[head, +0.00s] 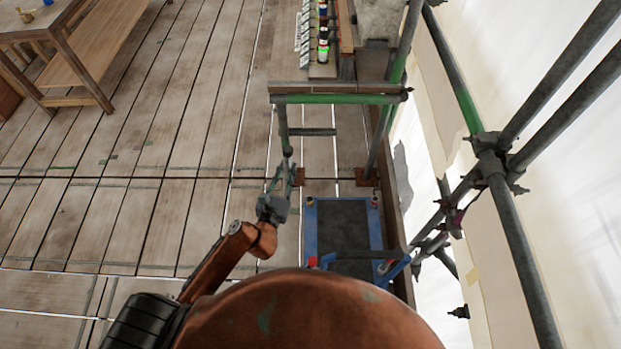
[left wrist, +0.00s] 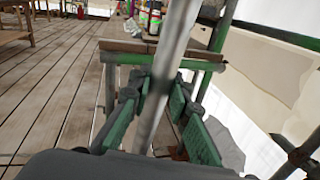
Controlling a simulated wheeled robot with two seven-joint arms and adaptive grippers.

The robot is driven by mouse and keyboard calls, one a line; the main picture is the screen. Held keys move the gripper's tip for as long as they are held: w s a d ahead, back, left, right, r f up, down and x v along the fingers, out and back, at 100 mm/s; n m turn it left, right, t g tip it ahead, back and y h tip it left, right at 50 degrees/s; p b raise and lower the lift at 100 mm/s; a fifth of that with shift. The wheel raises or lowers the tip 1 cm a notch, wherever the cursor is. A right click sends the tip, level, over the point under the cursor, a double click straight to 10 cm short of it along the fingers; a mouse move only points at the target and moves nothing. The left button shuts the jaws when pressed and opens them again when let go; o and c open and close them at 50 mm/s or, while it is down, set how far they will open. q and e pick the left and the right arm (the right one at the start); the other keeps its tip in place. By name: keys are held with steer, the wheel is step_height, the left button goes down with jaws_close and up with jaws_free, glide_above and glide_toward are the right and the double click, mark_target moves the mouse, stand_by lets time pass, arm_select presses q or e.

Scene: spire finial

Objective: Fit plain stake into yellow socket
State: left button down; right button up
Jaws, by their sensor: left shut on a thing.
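A plain grey stake (left wrist: 170,62) runs steeply through the left wrist view between the green-padded fingers of my left gripper (left wrist: 150,105), which is shut on it. In the head view my left gripper (head: 282,182) is just left of a blue-edged platform (head: 311,232), and the stake is hard to make out there. Small coloured fittings sit at the platform's corners; a pale, yellowish one (head: 309,201) is at its far left corner. I cannot tell for sure that this is the yellow socket. The stake's lower end is hidden. My right gripper is not in view.
A scaffold frame with a green crossbar (head: 335,99) stands just beyond the gripper. More scaffold tubes (head: 520,250) rise at the right. A bench with bottles (head: 322,45) is at the back, and a wooden table (head: 75,45) at far left.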

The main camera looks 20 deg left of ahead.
arm_select(q)
steer(key=w+f+b, duration=0.7)
steer(key=w+f, duration=0.1)
steer(key=f, duration=0.4)
steer(key=w+f+b, duration=0.7)
steer(key=f+b, duration=0.1)
steer(key=f, duration=0.4)
steer(key=w+f+b, duration=0.7)
steer(key=w+f, duration=0.1)
steer(key=f, duration=0.5)
steer(key=shift+w+d+n+b, duration=0.3)
steer(key=shift+d+n, duration=0.05)
steer(key=shift+n, duration=0.05)
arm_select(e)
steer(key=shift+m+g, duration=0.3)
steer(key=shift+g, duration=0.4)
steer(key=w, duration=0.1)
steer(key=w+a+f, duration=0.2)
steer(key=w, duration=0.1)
arm_select(q)
steer(key=shift+f, duration=0.1)
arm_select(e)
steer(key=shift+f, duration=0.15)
